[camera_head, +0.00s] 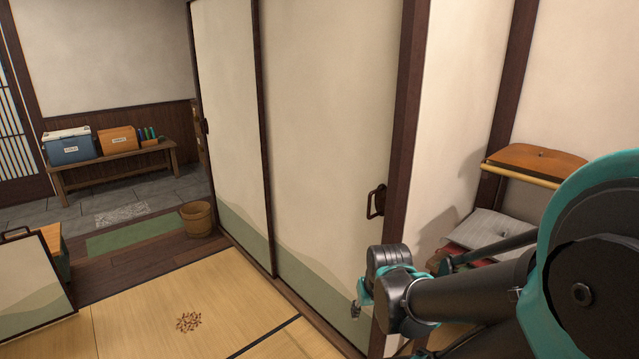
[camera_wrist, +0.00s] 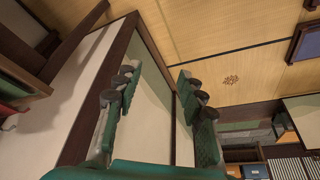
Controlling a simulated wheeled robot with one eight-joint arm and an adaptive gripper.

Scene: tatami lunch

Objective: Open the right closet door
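The right closet door (camera_head: 325,120) is a tall cream sliding panel with a green wave pattern low down. Its right edge meets the dark post (camera_head: 407,95), with no gap visible. Its dark handle (camera_head: 376,201) is near that edge. The left closet door (camera_head: 228,90) stands beside it. My gripper (camera_head: 368,288) is low in front of the right door's edge, below the handle. In the wrist view my gripper (camera_wrist: 158,85) has its two fingers spread, with nothing between them. The handle is not visible in the wrist view; contact with the door cannot be told.
Tatami (camera_head: 150,310) with a small brown pattern (camera_head: 188,321) is open at front left. A wooden bucket (camera_head: 197,218) and a bench (camera_head: 115,157) with coolers stand farther back.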

